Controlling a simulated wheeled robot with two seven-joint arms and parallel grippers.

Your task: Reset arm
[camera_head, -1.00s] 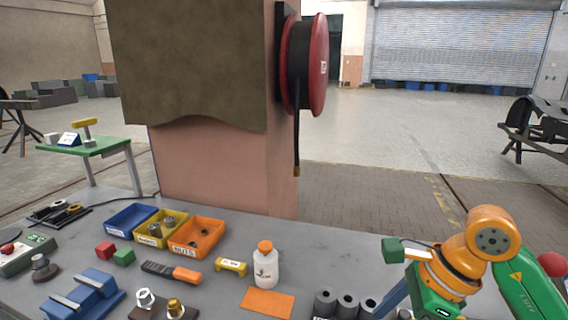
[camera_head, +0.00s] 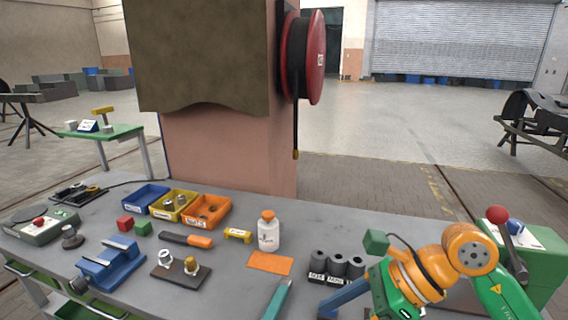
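My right arm (camera_head: 440,270), orange and green, reaches in from the lower right over the right part of the grey workbench (camera_head: 340,223). It is bent, and its lower end runs out of the bottom of the picture. My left arm and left gripper do not show.
Grey cylinders (camera_head: 337,265) stand in a holder just left of my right arm. A white bottle (camera_head: 268,232), orange pad (camera_head: 270,262), orange bin (camera_head: 207,210) and blue fixture (camera_head: 110,264) stand on the bench. A red-knobbed lever (camera_head: 497,215) rises behind the arm.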

